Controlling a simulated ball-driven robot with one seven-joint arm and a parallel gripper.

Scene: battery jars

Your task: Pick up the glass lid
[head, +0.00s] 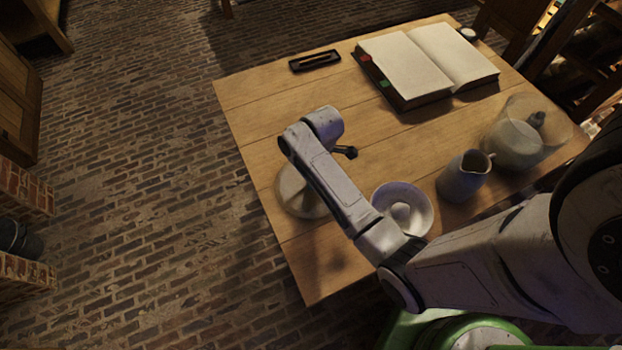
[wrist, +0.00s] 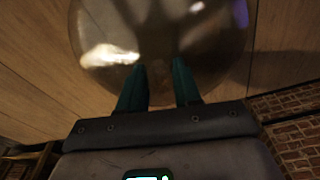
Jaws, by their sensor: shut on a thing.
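The glass lid (wrist: 163,28) is a round, see-through disc that fills the top of the wrist view, with bright reflections on it. My gripper (wrist: 159,67) is shut on it, with its two dark green fingers a little apart over the near part of the disc. The exact grip point is dim. In the head view, a pale round disc that looks like the lid (head: 288,190) shows at the table's left side, partly behind my arm. My fingers are hidden there. I cannot tell whether the lid touches the table.
On the wooden table (head: 260,95) stand a white bowl (head: 418,216) with a pestle, a grey jug (head: 463,178) and a glass vessel (head: 555,128) at the right. An open book (head: 430,58) and a dark tray (head: 314,61) lie at the back. The left-middle tabletop is clear.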

